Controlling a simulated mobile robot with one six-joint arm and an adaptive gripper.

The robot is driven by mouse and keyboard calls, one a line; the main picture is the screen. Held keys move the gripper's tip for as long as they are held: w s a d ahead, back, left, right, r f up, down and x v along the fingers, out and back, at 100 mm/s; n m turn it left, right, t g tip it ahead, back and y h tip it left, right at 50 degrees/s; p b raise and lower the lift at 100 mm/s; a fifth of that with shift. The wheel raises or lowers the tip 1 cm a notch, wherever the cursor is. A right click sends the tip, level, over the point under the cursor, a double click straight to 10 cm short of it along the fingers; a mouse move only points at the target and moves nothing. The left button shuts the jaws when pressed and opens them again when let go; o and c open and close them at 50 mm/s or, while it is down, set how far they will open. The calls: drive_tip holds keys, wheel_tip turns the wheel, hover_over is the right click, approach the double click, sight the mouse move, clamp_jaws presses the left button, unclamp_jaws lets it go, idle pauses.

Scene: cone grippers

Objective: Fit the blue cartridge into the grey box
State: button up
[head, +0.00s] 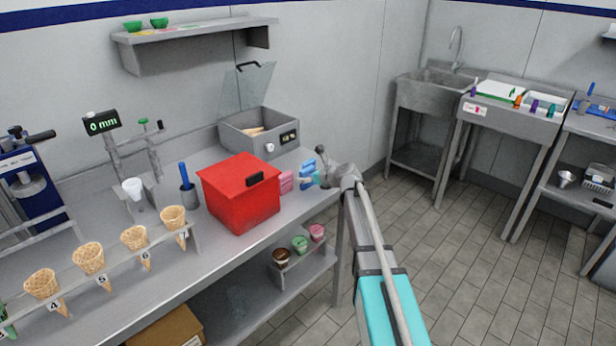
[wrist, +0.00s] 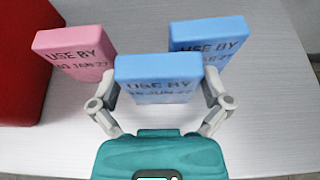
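Two blue cartridges marked "USE BY" show in the wrist view: a front one (wrist: 157,80) and one behind it to the right (wrist: 208,45). My gripper (wrist: 158,92) has a finger against each side of the front cartridge and appears shut on it. In the head view my gripper (head: 322,176) is at the bench's right end, beside the blue cartridges (head: 307,172). An open grey box (head: 245,137) with a raised clear lid stands at the back of the bench, with pale pieces inside and a knob in front. Its floor is hidden.
A pink cartridge (wrist: 75,58) stands left of the blue ones; it also shows in the head view (head: 287,182). A red box (head: 240,195) stands close by on the left. A cone rack (head: 110,262) lines the front edge. A shelf (head: 195,40) hangs above.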

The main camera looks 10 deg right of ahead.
drive_tip(key=shift+r, duration=0.15)
drive_tip(key=shift+r, duration=0.1)
drive_tip(key=p+v, duration=0.5)
drive_tip(key=v, duration=0.7)
idle(0.7)
drive_tip(key=s+a+f+n+g+h, duration=0.1)
drive_tip(key=s+a+f+n+g, duration=0.25)
drive_tip(key=s+n, duration=0.3)
drive_tip(key=s+a+f+n+g+h, duration=0.1)
drive_tip(key=s+a+f+n+g, duration=0.25)
drive_tip(key=s+n, duration=0.35)
drive_tip(key=s+f+n+g+h, duration=0.2)
drive_tip(key=s+n+h, duration=0.1)
drive_tip(key=s+n, duration=0.4)
drive_tip(key=s+d+f+n+g+h, duration=0.1)
drive_tip(key=s+f+n+g+h, duration=0.1)
drive_tip(key=s+n, duration=0.5)
drive_tip(key=shift+d+f+n+h, duration=0.2)
drive_tip(key=shift+f+n+h, duration=0.1)
drive_tip(key=shift+n+h, duration=0.3)
